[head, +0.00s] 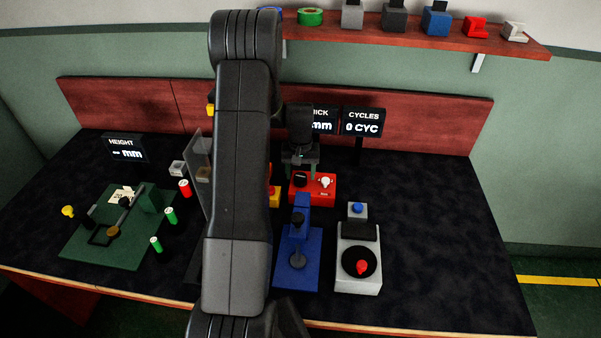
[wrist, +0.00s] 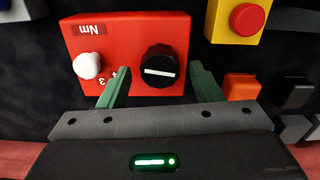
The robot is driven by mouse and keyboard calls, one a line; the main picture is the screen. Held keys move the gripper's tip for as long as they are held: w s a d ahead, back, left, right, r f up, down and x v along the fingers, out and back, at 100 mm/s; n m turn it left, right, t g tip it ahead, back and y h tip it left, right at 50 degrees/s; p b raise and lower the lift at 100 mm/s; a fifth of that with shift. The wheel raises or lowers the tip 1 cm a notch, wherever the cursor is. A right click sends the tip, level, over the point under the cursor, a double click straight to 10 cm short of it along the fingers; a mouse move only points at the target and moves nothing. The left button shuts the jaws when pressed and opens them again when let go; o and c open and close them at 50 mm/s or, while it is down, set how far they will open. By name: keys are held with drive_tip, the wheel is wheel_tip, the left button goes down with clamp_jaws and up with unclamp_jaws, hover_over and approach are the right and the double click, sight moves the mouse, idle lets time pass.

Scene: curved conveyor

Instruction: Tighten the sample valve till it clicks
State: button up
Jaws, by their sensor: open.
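A red box (head: 318,199) marked "Nm" in the wrist view (wrist: 125,27) stands on the dark bench. On it are a black round knob (wrist: 159,68) with a white line and a white knob (wrist: 88,65). No readable label says which one is the sample valve. My gripper (head: 300,172) is above the box at its back side. In the wrist view, the green fingers of my gripper (wrist: 160,73) are open and spread either side of the black knob, with visible gaps. I cannot tell whether the fingertips are down at knob height.
A yellow box with a red button (wrist: 240,20) and an orange block (wrist: 243,87) are beside the red box. A blue stand (head: 298,262) and a grey unit with a red-handled dial (head: 358,278) stand in front. The bench's right side (head: 430,240) is clear.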

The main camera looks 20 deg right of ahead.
sight(299, 175)
wheel_tip(299, 175, up, 14)
drive_tip(key=b, duration=0.1)
drive_tip(key=shift+f, duration=0.2)
drive_tip(key=shift+w+a, duration=0.15)
idle(0.5)
